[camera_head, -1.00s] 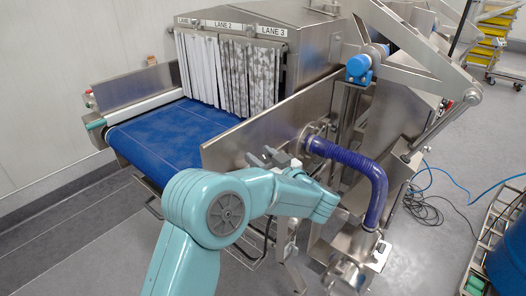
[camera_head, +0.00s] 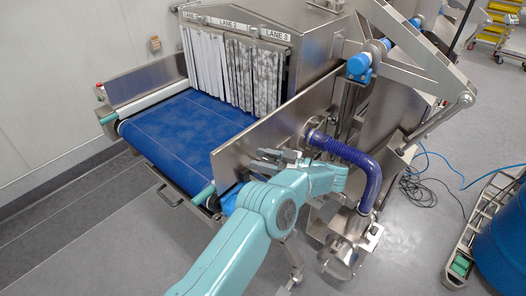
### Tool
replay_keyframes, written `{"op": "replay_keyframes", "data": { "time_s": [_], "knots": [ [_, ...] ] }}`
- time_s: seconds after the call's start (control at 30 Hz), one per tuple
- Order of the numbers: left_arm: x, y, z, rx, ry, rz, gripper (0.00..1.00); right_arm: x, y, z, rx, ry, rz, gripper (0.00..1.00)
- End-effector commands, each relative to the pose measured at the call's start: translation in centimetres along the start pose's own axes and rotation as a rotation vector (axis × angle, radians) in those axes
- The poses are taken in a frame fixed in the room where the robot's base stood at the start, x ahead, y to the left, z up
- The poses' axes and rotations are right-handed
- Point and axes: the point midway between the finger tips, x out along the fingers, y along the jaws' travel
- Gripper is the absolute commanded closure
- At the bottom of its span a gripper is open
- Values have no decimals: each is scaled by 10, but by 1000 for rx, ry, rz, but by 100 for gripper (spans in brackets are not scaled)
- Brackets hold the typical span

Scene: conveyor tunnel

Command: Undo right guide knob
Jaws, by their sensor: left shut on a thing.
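The right guide (camera_head: 242,146) is the steel side plate along the near right edge of the blue belt. My left gripper (camera_head: 276,160) is at the outer face of this plate, with its grey fingers close to the steel. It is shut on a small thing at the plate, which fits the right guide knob. The knob itself is hidden by the fingers and wrist, so I cannot tell how far it is turned. My teal left arm comes up from the bottom of the view. My right gripper is not in view.
A dark blue ribbed hose (camera_head: 372,172) curves down just right of my wrist. The blue belt (camera_head: 180,135) runs under strip curtains (camera_head: 232,70) into the steel tunnel. A ladder (camera_head: 486,225) and a blue drum (camera_head: 505,245) stand at the right. Cables (camera_head: 418,188) lie on the floor.

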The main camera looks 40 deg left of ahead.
Motion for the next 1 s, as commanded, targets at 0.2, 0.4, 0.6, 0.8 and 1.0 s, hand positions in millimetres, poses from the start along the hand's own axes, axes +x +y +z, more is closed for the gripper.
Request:
{"op": "replay_keyframes", "data": {
  "time_s": [0.2, 0.4, 0.6, 0.8, 1.0],
  "knots": [
    [0, 0, -3, -7, 2, -13, 81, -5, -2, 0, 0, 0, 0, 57],
    [0, 0, -3, -8, 3, -12, 81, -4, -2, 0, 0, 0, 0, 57],
    [0, 0, -3, -7, 3, -11, 30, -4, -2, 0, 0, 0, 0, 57],
    [0, 0, -2, -5, 2, -11, 30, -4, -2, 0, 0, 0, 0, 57],
    [1, 0, -1, -4, 1, -11, 30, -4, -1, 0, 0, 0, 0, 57]
  ]
}}
